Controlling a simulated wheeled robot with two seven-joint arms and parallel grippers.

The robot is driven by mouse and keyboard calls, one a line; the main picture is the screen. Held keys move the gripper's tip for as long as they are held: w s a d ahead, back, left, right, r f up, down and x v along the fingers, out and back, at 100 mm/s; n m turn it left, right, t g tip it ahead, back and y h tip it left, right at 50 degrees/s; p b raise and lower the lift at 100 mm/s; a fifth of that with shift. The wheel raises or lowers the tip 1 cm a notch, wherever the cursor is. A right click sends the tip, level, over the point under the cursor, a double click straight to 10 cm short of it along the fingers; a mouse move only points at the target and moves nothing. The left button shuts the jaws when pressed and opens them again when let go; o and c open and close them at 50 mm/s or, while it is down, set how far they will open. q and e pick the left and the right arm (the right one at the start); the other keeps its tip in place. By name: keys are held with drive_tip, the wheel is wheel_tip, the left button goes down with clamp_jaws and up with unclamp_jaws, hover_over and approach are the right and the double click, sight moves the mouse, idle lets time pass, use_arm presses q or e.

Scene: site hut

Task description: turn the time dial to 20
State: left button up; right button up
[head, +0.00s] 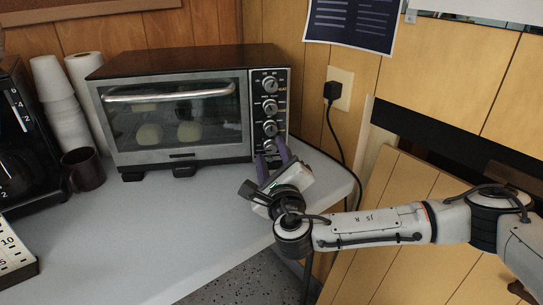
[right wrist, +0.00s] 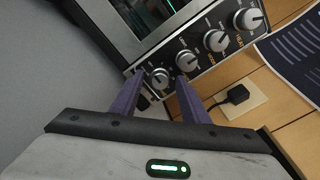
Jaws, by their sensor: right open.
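A toaster oven (head: 180,158) stands on the counter with a column of silver dials on its right-hand panel. The lowest dial (right wrist: 160,77) shows between my fingertips in the right wrist view. In the head view my right gripper (head: 271,156) is in front of the panel's lower end and partly covers that dial. My right gripper (right wrist: 157,84) is open, with its purple fingers pointing at the panel and nothing held. I cannot tell whether the fingers touch the dial. The dial labels are too small to read, so I cannot tell which is the time dial. My left gripper is out of view.
Stacked white cups (head: 62,105), a paper roll (head: 86,95), a dark mug (head: 83,169) and a coffee maker (head: 20,145) stand left of the oven. A plug (head: 332,91) with a hanging cord is at the right wall. The counter's front (head: 170,225) is clear.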

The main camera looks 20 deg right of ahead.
drive_tip(key=shift+w, duration=0.3)
clamp_jaws()
